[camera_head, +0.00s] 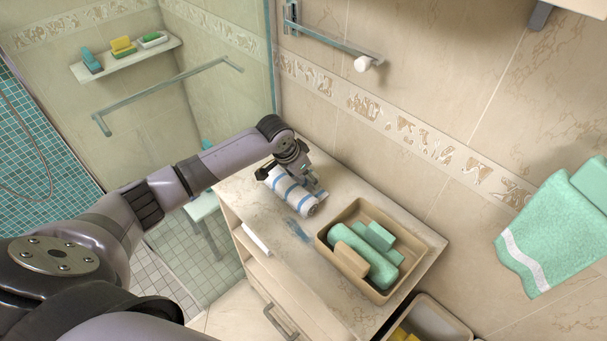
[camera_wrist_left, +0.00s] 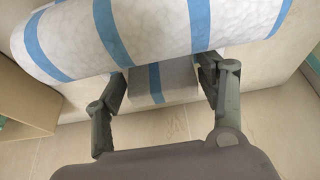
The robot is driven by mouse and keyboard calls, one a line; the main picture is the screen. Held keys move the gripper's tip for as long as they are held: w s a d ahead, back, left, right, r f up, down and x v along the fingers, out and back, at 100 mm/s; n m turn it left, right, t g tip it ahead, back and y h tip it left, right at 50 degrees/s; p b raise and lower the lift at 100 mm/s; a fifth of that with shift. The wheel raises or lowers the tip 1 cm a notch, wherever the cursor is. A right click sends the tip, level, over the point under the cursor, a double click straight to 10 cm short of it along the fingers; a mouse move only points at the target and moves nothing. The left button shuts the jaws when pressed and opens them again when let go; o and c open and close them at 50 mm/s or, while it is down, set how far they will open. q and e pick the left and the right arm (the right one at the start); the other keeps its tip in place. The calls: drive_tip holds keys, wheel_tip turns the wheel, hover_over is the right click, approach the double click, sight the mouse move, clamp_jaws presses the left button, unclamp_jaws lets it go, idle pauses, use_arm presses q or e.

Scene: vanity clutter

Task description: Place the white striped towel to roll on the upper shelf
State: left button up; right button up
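The white towel with blue stripes (camera_head: 292,192) lies rolled up on the vanity countertop. It also fills the top of the left wrist view (camera_wrist_left: 170,32). My left gripper (camera_head: 291,171) is over the back side of the roll. In the left wrist view its fingers (camera_wrist_left: 163,80) are spread apart at the roll's near edge, with a shaded, blue-striped part of the towel between them. Gaps show beside that part, and the fingertips are partly hidden by the roll. The vanity has open shelf space (camera_head: 262,262) below the countertop, its inside mostly hidden. My right gripper is not in view.
A beige bin (camera_head: 335,262) with green towels and a tan block stands on the countertop, right of the roll. A wall shelf (camera_head: 130,63) holds several small items. A towel bar (camera_head: 335,42) and a green towel (camera_head: 550,235) are on the wall.

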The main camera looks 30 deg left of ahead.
use_arm(q)
drive_tip(key=shift+o, duration=1.2)
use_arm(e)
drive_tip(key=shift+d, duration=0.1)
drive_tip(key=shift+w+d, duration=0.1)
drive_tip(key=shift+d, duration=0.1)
